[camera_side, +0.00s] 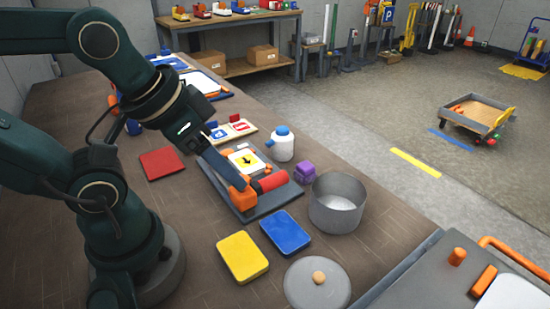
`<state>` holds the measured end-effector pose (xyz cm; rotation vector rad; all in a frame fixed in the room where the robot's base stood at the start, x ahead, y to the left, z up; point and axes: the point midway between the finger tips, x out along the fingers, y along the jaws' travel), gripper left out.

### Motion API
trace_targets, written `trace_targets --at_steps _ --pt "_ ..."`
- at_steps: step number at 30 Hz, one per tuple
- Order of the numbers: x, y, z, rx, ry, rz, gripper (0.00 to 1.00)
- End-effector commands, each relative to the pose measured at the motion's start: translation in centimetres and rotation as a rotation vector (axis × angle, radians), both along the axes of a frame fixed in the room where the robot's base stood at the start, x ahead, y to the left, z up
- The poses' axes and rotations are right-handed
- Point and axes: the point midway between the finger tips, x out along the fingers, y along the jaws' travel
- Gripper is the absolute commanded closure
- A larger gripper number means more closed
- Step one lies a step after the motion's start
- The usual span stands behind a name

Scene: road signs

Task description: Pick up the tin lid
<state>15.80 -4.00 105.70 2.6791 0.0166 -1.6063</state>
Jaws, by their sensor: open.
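The tin lid (317,284) is a flat grey disc with a small tan knob (318,277) on top. It lies on the bench at the near edge of the side view, partly cut off by the frame's bottom. The open grey tin (337,207) stands beyond it, apart from it. My gripper (238,181) is open, pointing down over a dark board (252,212), up and to the left of the lid and well apart from it. Its fingertips are hard to tell from the orange parts there, so contact is unclear.
A blue block (285,232) and a yellow block (242,257) lie between my gripper and the lid. A red roller (270,182), purple block (305,172) and white bottle (283,143) stand nearby. A red pad (162,163) lies left. The bench's left part is mostly clear.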

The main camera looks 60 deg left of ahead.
Motion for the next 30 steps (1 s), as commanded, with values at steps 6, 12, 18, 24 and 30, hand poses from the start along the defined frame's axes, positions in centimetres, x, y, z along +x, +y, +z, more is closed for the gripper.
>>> trace_targets --at_steps 6,12,18,24,30 --pt "2.2 -0.6 2.1 -0.078 -0.005 0.112 0.42" --pt "5.2 -2.9 2.3 -0.127 0.083 0.139 0.42" --pt "7.9 -6.5 0.5 -0.137 0.206 0.131 0.42" --pt "9.2 -10.7 -3.3 -0.101 0.334 0.091 0.42" --pt "8.5 -13.7 -7.3 -0.035 0.439 0.021 0.42"
